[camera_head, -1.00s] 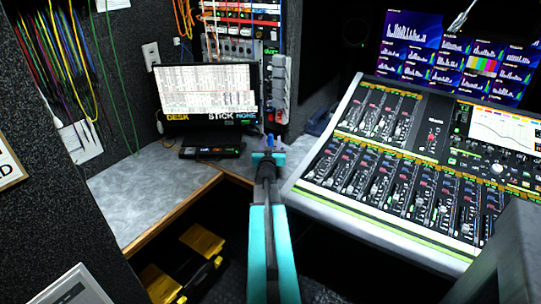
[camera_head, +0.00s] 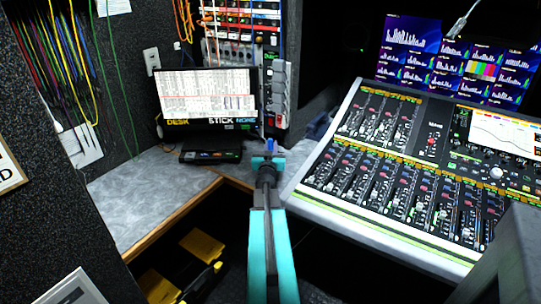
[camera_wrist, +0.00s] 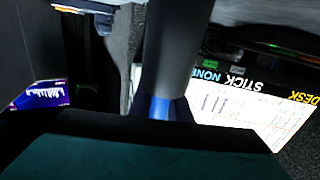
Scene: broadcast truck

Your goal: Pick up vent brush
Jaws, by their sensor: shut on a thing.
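My gripper (camera_head: 268,161) is at the end of my teal arm in the middle of the head view, in front of the grey desk corner. It is shut on the vent brush (camera_head: 270,145), of which only a small blue part shows above the jaws. In the wrist view a thick dark grey piece with a blue band (camera_wrist: 160,107), apparently the brush, runs from the top edge down to my gripper body. The jaw tips and the rest of the brush are hidden there.
A grey worktop (camera_head: 150,205) with a wooden edge lies left of my gripper. A monitor (camera_head: 208,97) and a black box (camera_head: 210,155) stand behind it. A sloped mixing console (camera_head: 385,185) is close on the right. Yellow-black cases (camera_head: 203,245) sit below the worktop.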

